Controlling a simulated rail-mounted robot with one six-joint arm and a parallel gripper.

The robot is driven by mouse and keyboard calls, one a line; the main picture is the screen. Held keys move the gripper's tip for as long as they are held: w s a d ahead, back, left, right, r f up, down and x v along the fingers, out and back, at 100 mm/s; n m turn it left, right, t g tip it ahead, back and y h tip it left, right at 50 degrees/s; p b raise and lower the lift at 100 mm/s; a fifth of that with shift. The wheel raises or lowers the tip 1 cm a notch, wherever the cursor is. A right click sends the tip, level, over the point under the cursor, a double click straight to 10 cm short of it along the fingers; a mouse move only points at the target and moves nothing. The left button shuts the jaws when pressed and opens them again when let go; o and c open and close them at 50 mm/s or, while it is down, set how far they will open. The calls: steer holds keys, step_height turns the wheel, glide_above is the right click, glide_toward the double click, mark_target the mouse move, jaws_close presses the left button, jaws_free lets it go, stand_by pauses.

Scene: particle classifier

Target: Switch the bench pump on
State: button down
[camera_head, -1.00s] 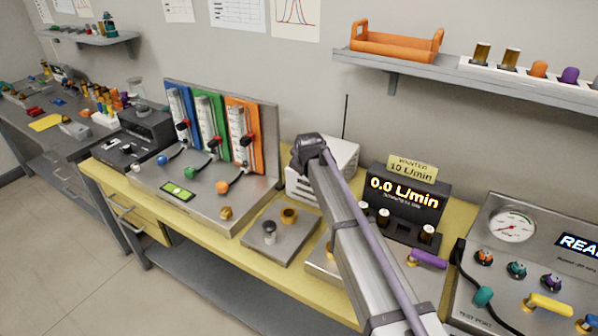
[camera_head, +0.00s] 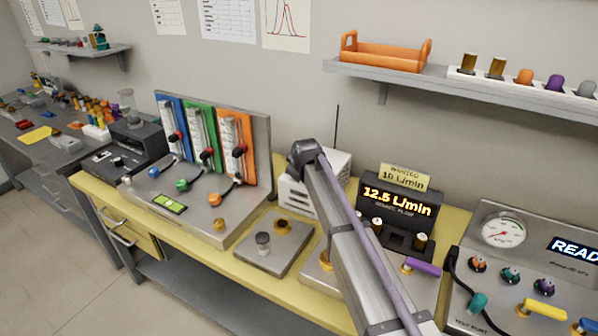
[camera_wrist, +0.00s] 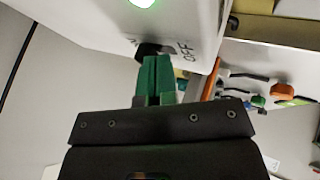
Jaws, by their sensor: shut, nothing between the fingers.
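The bench pump is a white box (camera_head: 334,169) on the yellow bench, partly behind my arm. In the wrist view its white face (camera_wrist: 100,22) fills the top, with a lit green lamp (camera_wrist: 142,2), a black switch (camera_wrist: 148,49) and an "OFF" marking (camera_wrist: 185,49). My gripper (camera_wrist: 156,62) has its green fingers shut and empty, with the tips right at the switch. I cannot tell whether they touch it. In the head view the fingers are hidden. A dark flow display (camera_head: 397,204) reads 12.5 L/min.
A yellow "WANTED 10 L/min" sign (camera_head: 404,177) stands on the display. Left of the pump is a panel with blue, green and orange flow tubes (camera_head: 201,135). A gauge panel (camera_head: 502,232) stands right. A shelf (camera_head: 450,85) hangs above.

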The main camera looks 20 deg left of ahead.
steer(key=s, duration=0.2)
steer(key=s+r+p, duration=0.1)
steer(key=s, duration=0.1)
steer(key=shift+s+a, duration=0.15)
steer(key=shift+s, duration=0.05)
steer(key=p+v, duration=0.7)
steer(key=v, duration=0.2)
steer(key=shift+w+f, duration=0.1)
steer(key=shift+f, duration=0.05)
steer(key=s+d+f+m+g+h, duration=0.1)
steer(key=s+d+m, duration=0.4)
steer(key=d, duration=1)
steer(key=s+d+f+m+g+h, duration=0.1)
steer(key=s+d+m+g, duration=0.2)
steer(key=s+d, duration=0.7)
steer(key=s+d+f+m+g+h, duration=0.1)
steer(key=s+d+m, duration=0.6)
steer(key=d, duration=1.3)
steer(key=shift+s+f+g+h, duration=0.2)
steer(key=shift+s+g+h, duration=0.1)
steer(key=shift+s+g, duration=0.45)
